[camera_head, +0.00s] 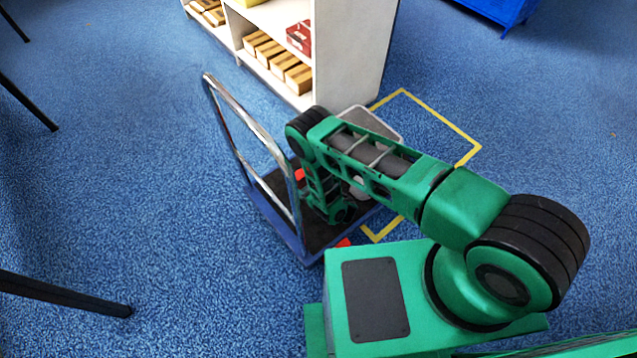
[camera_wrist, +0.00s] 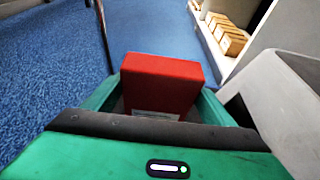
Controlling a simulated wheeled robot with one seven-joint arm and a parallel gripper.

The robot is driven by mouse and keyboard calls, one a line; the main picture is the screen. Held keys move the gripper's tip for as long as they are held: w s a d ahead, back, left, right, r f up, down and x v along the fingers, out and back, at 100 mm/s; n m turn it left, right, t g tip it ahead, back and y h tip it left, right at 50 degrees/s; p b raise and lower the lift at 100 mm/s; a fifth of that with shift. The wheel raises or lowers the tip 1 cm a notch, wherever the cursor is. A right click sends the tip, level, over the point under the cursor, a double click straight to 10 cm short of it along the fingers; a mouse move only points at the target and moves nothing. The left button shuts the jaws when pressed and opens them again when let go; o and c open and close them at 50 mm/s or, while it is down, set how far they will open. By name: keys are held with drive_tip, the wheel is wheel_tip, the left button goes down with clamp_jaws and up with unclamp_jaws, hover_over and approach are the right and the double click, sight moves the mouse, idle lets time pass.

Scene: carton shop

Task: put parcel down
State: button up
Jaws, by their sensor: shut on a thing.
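The red parcel (camera_wrist: 160,82), a box with a white label low on its near side, sits between the green fingers of my gripper (camera_wrist: 163,98) in the wrist view. My gripper is shut on it. In the head view my arm hides most of the gripper and parcel. They are over or near the dark deck of a trolley (camera_head: 316,232) with a chrome handle (camera_head: 243,115). Small red patches show by the deck; I cannot tell whether either is the parcel. The gap between parcel and deck cannot be judged.
A white shelf (camera_head: 352,55) with brown cartons (camera_head: 285,68) and a red box (camera_head: 299,37) stands behind the trolley. A grey bin (camera_wrist: 285,105) is close on the right in the wrist view. Yellow floor lines (camera_head: 440,118) lie right of the trolley.

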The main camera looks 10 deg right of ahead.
sight(306, 189)
drive_tip(key=shift+f, duration=3.65)
drive_tip(key=o, duration=1.2)
drive_tip(key=shift+v, duration=6)
